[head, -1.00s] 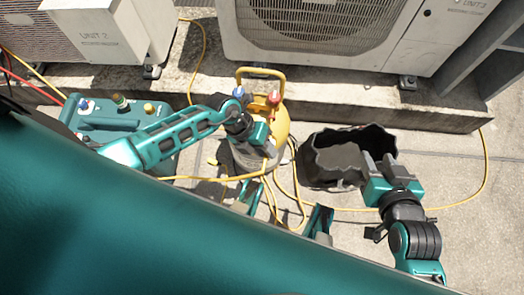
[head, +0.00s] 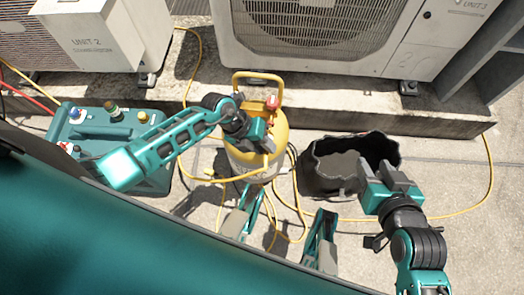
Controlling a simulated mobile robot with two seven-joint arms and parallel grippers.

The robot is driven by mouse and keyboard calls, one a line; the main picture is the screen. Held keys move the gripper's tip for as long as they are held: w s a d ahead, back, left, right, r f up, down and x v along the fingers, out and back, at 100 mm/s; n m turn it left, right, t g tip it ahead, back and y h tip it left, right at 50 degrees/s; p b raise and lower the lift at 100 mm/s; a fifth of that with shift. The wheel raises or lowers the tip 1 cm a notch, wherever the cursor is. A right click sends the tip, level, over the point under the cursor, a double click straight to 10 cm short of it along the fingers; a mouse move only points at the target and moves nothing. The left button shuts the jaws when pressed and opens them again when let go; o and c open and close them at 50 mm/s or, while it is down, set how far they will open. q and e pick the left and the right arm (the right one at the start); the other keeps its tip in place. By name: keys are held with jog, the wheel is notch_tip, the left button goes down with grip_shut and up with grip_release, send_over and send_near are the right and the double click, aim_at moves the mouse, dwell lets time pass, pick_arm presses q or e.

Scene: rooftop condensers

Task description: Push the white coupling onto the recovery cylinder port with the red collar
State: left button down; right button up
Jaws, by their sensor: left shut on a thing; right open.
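The yellow and grey recovery cylinder (head: 277,137) stands upright in the middle of the head view, under a yellow handle. Its port with the red collar (head: 271,102) shows at the top right of the cylinder. My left gripper (head: 265,143) is in front of the cylinder, below the red port and apart from it. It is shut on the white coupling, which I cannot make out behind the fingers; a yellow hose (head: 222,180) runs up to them. My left wrist covers the upper left of the cylinder. My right gripper (head: 381,171) is open and empty, by the black bag.
The open black bag (head: 318,182) stands right of the cylinder. A teal machine (head: 118,130) with coloured knobs stands at the left. Condensers (head: 325,38) sit behind on a concrete ledge (head: 440,120). Yellow hose loops lie on the floor around the cylinder's base.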

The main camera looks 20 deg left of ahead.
pick_arm(q)
jog(key=shift+w+a, duration=0.1)
jog(key=shift+w, duration=0.45)
dwell(0.6)
jog(key=shift+w+a+b, duration=0.2)
jog(key=shift+w+b, duration=0.15)
jog(key=shift+w, duration=0.45)
dwell(1.2)
jog(key=c, duration=0.8)
grip_release()
jog(key=shift+o, duration=0.2)
jog(key=shift+s, duration=0.15)
jog(key=s+d+p, duration=0.1)
jog(key=s+p, duration=0.4)
jog(key=s, duration=0.2)
jog(key=shift+d, duration=0.3)
